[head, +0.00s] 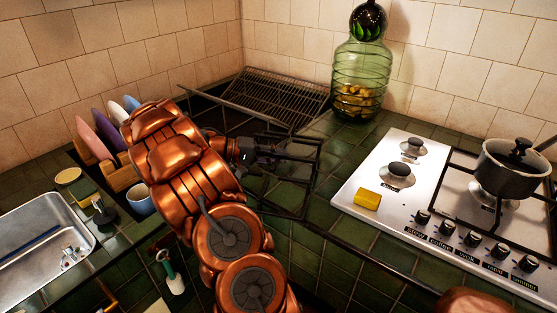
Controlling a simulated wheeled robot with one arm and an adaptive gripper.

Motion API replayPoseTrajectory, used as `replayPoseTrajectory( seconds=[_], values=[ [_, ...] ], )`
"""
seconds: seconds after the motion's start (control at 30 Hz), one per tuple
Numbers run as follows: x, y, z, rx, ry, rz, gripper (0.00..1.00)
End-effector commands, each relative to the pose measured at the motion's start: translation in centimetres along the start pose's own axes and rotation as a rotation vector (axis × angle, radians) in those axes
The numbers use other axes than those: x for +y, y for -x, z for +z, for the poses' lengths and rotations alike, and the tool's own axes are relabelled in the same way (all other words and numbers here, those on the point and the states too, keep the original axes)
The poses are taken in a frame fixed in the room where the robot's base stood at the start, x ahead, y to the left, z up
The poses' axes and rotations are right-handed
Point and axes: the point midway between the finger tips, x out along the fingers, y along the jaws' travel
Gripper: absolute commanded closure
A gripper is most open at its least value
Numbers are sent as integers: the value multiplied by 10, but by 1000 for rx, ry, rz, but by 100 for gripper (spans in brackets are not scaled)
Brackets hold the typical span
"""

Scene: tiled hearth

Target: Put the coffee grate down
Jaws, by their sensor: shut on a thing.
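My gripper (278,155) reaches from the lower middle toward the dark back counter. It is shut on a black square-barred grate (314,178), which I take to be the coffee grate. The grate is over the green tiles left of the white hob (350,188). I cannot tell whether it touches the tiles. My copper arm hides part of the area to its left. Two burners (397,172) on the hob's left side are bare, with no grate over them. The knobs (447,227) along the front edge have printed labels.
A wire rack (275,92) leans at the back corner. A green glass jar (361,80) stands behind the hob. A yellow sponge (367,199) lies on the hob's left edge. A pot (510,168) sits over the right grate. Plates (97,135), a blue cup (140,200) and a sink (40,245) are at left.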

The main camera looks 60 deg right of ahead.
Motion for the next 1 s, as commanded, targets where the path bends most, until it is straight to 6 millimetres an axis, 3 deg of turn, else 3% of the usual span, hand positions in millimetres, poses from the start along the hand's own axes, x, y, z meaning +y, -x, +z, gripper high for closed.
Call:
replayPoseTrajectory(
  seconds=[0.2, 0.5, 0.73, 1.0],
  values=[
    [0, -3, -17, -1, 2, 3, 100],
    [0, -5, -27, 0, -1, 2, 100],
    [-29, -12, -26, 0, 5, 3, 100],
    [-35, -14, -26, 1, 1, 2, 100]
  ],
)
